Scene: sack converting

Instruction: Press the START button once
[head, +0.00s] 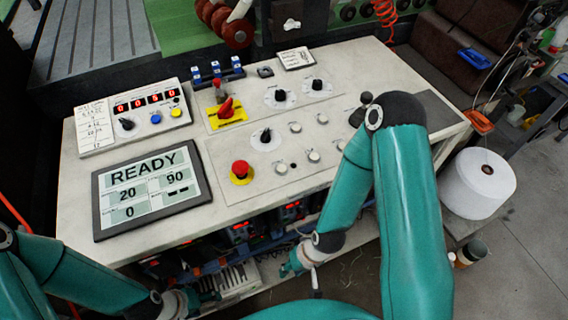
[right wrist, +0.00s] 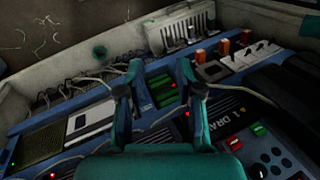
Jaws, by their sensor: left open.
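The control desk (head: 225,150) has a sloping cream panel. A red mushroom button on a yellow base (head: 240,172) sits near its front. To the right are several pale round buttons (head: 281,168) and black knobs (head: 266,136); labels are too small to read, so I cannot tell which is START. A screen (head: 150,187) reads READY, 20, 90 and 0. My left gripper (head: 208,297) is open, low before the desk. My right gripper (head: 290,268) is below the desk's front edge; the right wrist view shows its fingers (right wrist: 158,68) apart and empty.
A box with a red display (head: 153,106), a blue button and a yellow button sits at the back left. A red switch on a yellow plate (head: 227,112) stands mid-desk. Open electronics (head: 245,230) lie under the desk. A white roll (head: 479,183) stands right.

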